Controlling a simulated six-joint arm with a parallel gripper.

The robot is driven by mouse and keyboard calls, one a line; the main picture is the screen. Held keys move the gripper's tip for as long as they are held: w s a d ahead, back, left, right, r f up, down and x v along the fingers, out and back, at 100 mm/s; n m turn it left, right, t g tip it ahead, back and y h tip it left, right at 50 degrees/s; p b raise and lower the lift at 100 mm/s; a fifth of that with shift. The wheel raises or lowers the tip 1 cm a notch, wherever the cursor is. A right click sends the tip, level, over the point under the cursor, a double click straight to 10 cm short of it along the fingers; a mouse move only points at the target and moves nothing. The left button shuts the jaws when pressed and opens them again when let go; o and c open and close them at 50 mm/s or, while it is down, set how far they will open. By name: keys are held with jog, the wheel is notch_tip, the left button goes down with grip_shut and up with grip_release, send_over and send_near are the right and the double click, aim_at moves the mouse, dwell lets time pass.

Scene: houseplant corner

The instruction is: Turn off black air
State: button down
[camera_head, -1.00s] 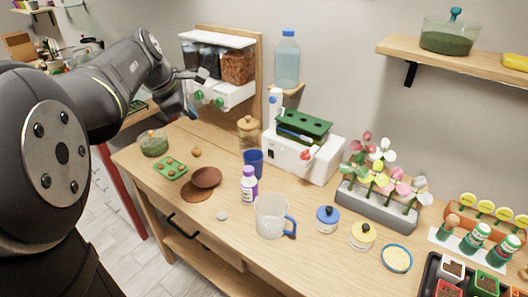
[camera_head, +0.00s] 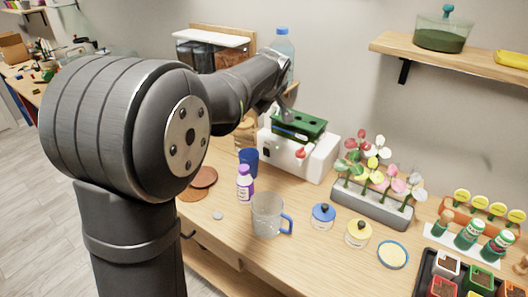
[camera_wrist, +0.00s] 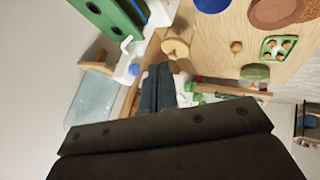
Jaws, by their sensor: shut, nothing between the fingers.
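A white machine (camera_head: 312,160) stands at the back of the bench with a green tray (camera_head: 300,124) on top. A small black switch (camera_head: 275,152) and a red knob (camera_head: 299,154) are on its front. I cannot tell which part is the "black air" control. My gripper (camera_head: 288,114) is above the machine's back left, beside the green tray, partly hidden by my arm. In the wrist view the dark fingers (camera_wrist: 158,72) are together and empty, with the green tray (camera_wrist: 98,22) at the upper left.
A water bottle (camera_head: 284,50) stands behind my wrist. A wall dispenser (camera_head: 205,52) is partly hidden by my arm. A blue cup (camera_head: 248,162), a purple-labelled bottle (camera_head: 245,184), a clear jug (camera_head: 266,213) and a flower planter (camera_head: 372,204) stand on the bench.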

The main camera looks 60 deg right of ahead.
send_near(265, 152)
jog(key=a+v, duration=0.1)
jog(key=v, duration=0.3)
jog(key=shift+f, duration=0.15)
jog(key=shift+w+d, duration=0.1)
jog(key=x, duration=0.9)
jog(key=shift+w+d+f, duration=0.1)
jog(key=shift+d+f, duration=0.1)
jog(key=shift+f, duration=0.15)
jog(key=shift+d, duration=0.1)
jog(key=shift+d+r, duration=0.1)
jog(key=shift+d, duration=0.2)
jog(key=shift+a, duration=0.1)
jog(key=shift+r, duration=0.1)
